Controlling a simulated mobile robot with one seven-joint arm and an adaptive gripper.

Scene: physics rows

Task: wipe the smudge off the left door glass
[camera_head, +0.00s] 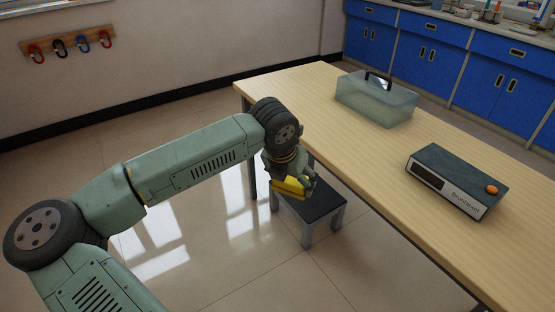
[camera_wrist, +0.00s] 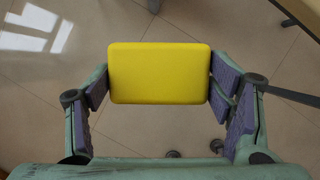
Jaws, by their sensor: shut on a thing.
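My gripper (camera_head: 292,186) is shut on a yellow sponge-like block (camera_wrist: 160,73). In the wrist view the block sits between the two purple-padded fingers, with tiled floor beyond it. In the head view the yellow block (camera_head: 288,188) hangs beside the table's left edge, in front of a small dark-topped stool. No door glass and no smudge can be made out in either view.
A wooden table (camera_head: 335,127) bears a clear lidded box (camera_head: 375,100) and a grey device with an orange knob (camera_head: 456,180). The stool (camera_head: 311,205) stands on the floor left of the table. Blue cabinets (camera_head: 440,52) line the back right. Hooks (camera_head: 71,43) hang on the wall.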

